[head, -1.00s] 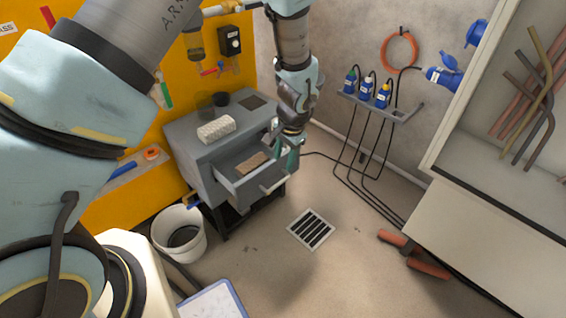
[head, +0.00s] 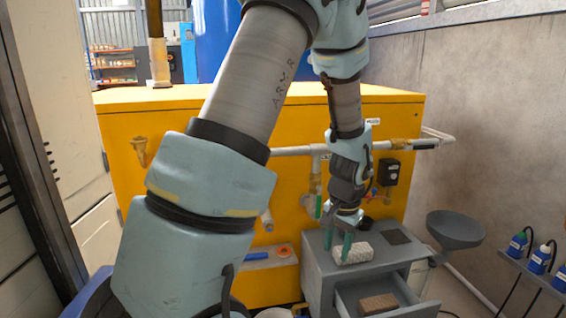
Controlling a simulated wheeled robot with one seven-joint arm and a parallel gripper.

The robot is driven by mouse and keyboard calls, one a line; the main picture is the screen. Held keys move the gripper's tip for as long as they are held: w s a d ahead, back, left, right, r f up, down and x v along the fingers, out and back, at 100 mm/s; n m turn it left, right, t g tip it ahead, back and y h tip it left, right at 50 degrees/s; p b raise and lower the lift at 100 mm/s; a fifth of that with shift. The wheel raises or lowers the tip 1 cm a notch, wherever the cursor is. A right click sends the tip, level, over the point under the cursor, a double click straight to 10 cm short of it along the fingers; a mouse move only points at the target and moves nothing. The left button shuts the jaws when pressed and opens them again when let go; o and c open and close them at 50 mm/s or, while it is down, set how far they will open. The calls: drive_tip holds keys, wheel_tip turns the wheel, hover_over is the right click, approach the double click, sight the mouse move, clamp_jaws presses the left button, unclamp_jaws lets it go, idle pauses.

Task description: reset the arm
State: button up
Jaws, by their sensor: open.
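My gripper (head: 338,246) hangs pointing down at the end of my bent arm, in front of the yellow tank housing (head: 400,115). Its two green fingers are apart, with nothing seen held between them. In the picture they overlap the left end of a white textured block (head: 355,252) on the grey cabinet (head: 318,262). I cannot tell whether they touch it. The cabinet's drawer (head: 350,303) is open, with a brown block (head: 378,303) inside.
Pipes, valves and a black switch box (head: 388,172) are on the housing behind my arm. A grey funnel (head: 455,230) stands right of the cabinet. Blue bottles (head: 540,258) sit on a rack at far right. A ledge with an orange roll (head: 283,251) is left of the cabinet.

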drive_tip(key=s+a+r+n, duration=0.3)
drive_tip(key=a+r+n, duration=0.1)
drive_tip(key=a, duration=0.6)
drive_tip(key=s+a+r+n, duration=0.25)
drive_tip(key=a+r, duration=0.25)
drive_tip(key=a, duration=0.5)
wheel_tip(320, 180, up, 13)
drive_tip(key=p, duration=1.3)
drive_tip(key=shift+n+p, duration=0.3)
drive_tip(key=shift+n, duration=0.15)
